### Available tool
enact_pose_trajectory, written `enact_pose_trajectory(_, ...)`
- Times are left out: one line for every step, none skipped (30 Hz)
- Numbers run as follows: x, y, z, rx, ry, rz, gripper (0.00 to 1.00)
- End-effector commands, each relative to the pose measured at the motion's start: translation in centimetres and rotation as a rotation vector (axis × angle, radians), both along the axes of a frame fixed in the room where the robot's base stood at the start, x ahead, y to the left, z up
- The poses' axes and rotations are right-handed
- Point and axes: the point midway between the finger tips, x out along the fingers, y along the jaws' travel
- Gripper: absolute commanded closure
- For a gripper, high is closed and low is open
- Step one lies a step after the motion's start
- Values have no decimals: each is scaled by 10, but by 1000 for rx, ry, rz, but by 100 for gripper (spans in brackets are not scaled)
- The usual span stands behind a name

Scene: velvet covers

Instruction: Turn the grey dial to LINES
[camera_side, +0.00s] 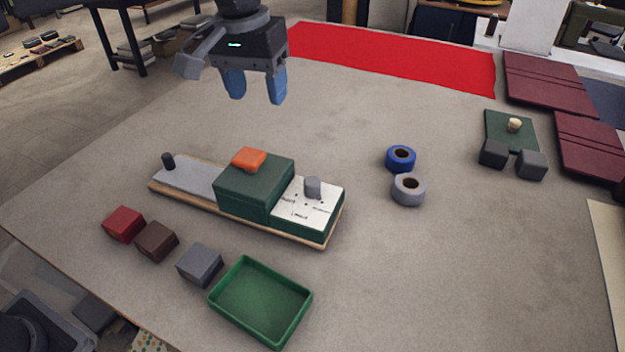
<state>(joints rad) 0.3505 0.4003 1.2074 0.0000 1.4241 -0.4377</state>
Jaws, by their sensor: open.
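The grey dial (312,187) is a short upright cylinder on a white labelled plate (308,212). The plate tops the right end of a green device on a wooden base (335,225). The small print is too blurred to read surely, and I cannot tell which label the dial points to. My gripper (256,98) has blue fingers pointing down. It is open and empty, high above the table, behind and left of the dial and clear of the device.
An orange block (249,158) sits on the taller green box (255,188); a black knob (168,161) stands left. Red, brown and grey blocks (200,264) and a green tray (260,302) lie in front. Blue and grey rolls (408,189) stand right. Table between rolls and tray is clear.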

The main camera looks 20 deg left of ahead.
Motion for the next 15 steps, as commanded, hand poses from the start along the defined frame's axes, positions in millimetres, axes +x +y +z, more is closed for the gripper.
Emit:
enact_pose_trajectory(11, -18, -13, 8, 26, 1, 41)
enact_pose_trajectory(16, -26, -18, 11, 38, 3, 41)
enact_pose_trajectory(21, -36, -25, 16, 53, 7, 41)
enact_pose_trajectory(24, -42, -30, 20, 62, 10, 41)
enact_pose_trajectory(26, -49, -34, 23, 72, 13, 41)
enact_pose_trajectory(29, -56, -39, 26, 80, 16, 41)
enact_pose_trajectory(31, -60, -43, 29, 87, 18, 41)
enact_pose_trajectory(32, -64, -46, 31, 92, 20, 41)
enact_pose_trajectory(33, -68, -49, 33, 97, 22, 41)
enact_pose_trajectory(34, -70, -51, 34, 99, 23, 41)
enact_pose_trajectory(34, -71, -53, 36, 103, 24, 41)
enact_pose_trajectory(35, -73, -54, 37, 105, 25, 41)
enact_pose_trajectory(35, -73, -56, 37, 106, 26, 41)
enact_pose_trajectory(35, -73, -58, 37, 106, 26, 41)
enact_pose_trajectory(35, -73, -61, 37, 107, 26, 41)
